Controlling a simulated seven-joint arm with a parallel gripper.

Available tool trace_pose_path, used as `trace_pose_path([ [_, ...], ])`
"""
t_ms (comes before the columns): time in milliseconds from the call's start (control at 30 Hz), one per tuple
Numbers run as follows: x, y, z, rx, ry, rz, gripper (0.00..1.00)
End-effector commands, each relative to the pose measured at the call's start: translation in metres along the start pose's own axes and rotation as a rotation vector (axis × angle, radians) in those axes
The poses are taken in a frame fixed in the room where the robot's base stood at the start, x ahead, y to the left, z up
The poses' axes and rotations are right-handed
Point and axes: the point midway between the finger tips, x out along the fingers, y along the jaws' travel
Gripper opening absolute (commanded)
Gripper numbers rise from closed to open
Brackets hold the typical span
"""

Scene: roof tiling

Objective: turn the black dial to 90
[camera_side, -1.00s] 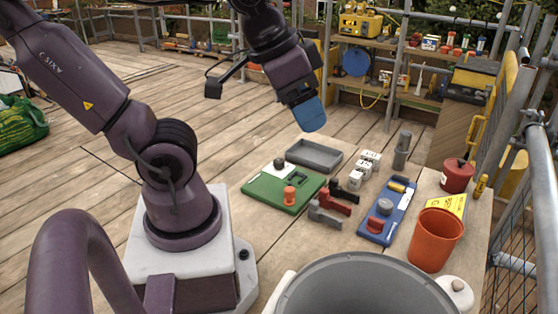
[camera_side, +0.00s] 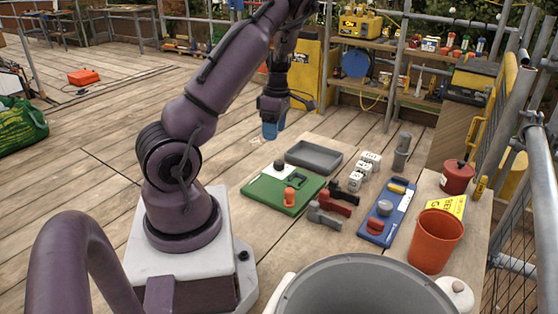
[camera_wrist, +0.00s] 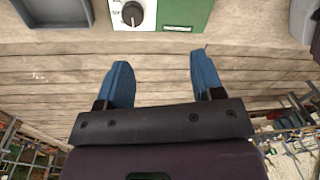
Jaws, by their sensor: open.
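The black dial (camera_wrist: 132,13) sits on a white plate at one end of the green board (camera_wrist: 187,15), at the top edge of the wrist view. A pale pointer line shows on the dial; its scale marks are too small to read. In the side view the dial (camera_side: 279,165) stands at the far left of the green board (camera_side: 267,200). My gripper (camera_side: 270,131) is above and behind the board, pointing down, apart from the dial. In the wrist view its two blue fingers (camera_wrist: 158,82) are spread, with nothing between them.
A grey tray (camera_side: 314,157) lies right behind the board. An orange knob (camera_side: 289,197) stands on the board. Clamps, white blocks (camera_side: 362,170) and a blue board (camera_side: 388,212) are to the right. An orange pot (camera_side: 436,240) stands at front right.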

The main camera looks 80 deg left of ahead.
Motion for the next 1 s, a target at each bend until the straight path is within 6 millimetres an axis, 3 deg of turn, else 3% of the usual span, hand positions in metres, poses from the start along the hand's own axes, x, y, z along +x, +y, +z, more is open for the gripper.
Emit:
trace_pose_path([
  [100, -0.006, 0.022, -0.005, -0.245, -0.011, 0.057, 0.61],
  [200, -0.013, 0.029, 0.001, -0.388, -0.048, 0.08, 0.61],
  [467, -0.003, 0.029, 0.003, -0.516, -0.059, 0.073, 0.61],
  [1000, 0.097, 0.037, 0.007, -0.512, -0.059, 0.071, 0.61],
])
